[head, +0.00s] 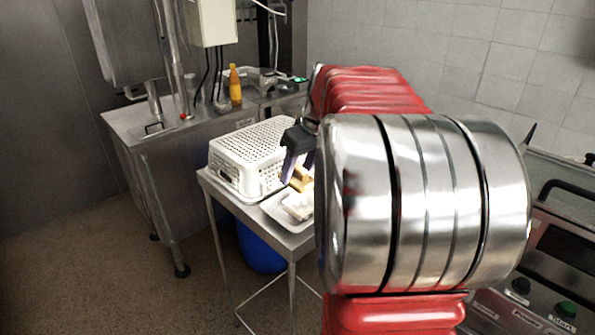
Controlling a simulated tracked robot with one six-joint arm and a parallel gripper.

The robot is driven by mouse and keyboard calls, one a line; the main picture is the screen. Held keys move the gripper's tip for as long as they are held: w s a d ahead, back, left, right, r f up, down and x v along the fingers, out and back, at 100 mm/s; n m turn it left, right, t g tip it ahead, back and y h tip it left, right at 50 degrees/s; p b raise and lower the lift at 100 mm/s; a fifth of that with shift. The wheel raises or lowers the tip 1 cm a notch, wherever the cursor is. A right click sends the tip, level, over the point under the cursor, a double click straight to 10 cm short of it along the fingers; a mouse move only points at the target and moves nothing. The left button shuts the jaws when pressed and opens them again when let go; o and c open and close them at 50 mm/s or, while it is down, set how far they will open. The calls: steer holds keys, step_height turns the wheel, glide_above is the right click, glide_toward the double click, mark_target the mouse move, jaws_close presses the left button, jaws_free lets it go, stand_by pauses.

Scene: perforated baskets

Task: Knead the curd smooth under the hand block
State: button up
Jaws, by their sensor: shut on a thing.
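My gripper (299,166), with dark body and purple fingers, points down over the small steel table. It is shut on a tan hand block (301,179), which is partly covered by my arm. The white curd (297,206) lies on a pale tray (281,214) just below the block. The right side of the tray and curd is hidden behind my arm. I cannot tell whether the block touches the curd.
A white perforated basket (252,150) stands left of the tray on the steel table (232,204). A blue bin (260,247) is under the table. A steel counter behind holds an orange bottle (235,86). A control panel (540,295) is at right.

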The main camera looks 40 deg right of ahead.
steer(key=shift+f, duration=0.15)
steer(key=shift+f, duration=2.85)
steer(key=shift+f, duration=0.5)
steer(key=shift+r, duration=3.55)
steer(key=shift+f, duration=0.15)
steer(key=shift+f, duration=2.9)
steer(key=shift+f, duration=0.4)
